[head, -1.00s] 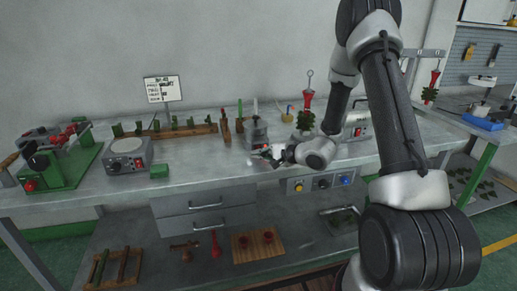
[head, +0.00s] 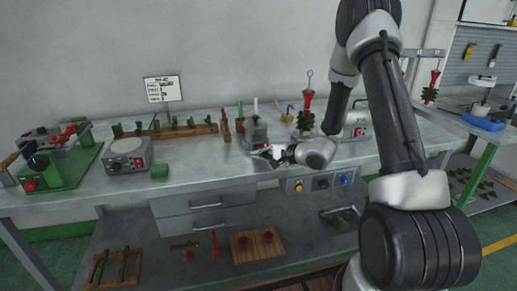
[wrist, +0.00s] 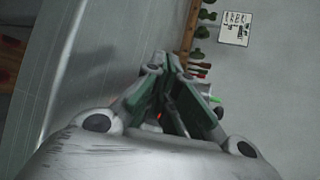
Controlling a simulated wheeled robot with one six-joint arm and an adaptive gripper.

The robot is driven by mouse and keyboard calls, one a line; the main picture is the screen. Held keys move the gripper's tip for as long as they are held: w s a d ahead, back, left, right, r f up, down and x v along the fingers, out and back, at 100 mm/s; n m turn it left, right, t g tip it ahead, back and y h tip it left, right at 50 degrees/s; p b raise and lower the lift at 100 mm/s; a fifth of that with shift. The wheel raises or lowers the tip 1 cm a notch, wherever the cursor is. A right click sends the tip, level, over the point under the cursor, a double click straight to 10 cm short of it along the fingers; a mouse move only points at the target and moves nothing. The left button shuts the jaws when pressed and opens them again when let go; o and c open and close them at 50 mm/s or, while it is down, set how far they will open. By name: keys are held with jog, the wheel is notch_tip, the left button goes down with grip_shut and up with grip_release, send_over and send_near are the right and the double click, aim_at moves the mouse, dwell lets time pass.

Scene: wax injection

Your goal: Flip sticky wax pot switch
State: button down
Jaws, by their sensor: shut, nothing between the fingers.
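The sticky wax pot appears to be the small dark grey pot (head: 256,133) at the back middle of the bench, with a pale handle standing up from it. My gripper (head: 262,153) is at the pot's front lower side, close to its base. A small red spot shows at the base beside the fingers. Whether the fingers touch the switch cannot be told, as they cover that area. In the wrist view my gripper (wrist: 163,65) has its green-lined fingers brought together and holds nothing. A small orange-red glow shows between the finger links; the pot is mostly hidden there.
A grey box machine (head: 357,124) is behind my arm. Left are a wooden rack (head: 185,131), a dial unit (head: 125,155) and a green press (head: 65,170). The bench (head: 205,165) is clear left of my gripper.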

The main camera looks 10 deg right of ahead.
aim_at(264, 169)
jog(key=shift+w, duration=0.4)
jog(key=shift+w+r, duration=0.1)
jog(key=shift+w, duration=0.2)
dwell(0.6)
jog(key=shift+s, duration=0.1)
jog(key=shift+s, duration=0.65)
jog(key=shift+s+f, duration=0.2)
jog(key=shift+s, duration=1.05)
jog(key=shift+s+f, duration=0.2)
jog(key=shift+s, duration=1.05)
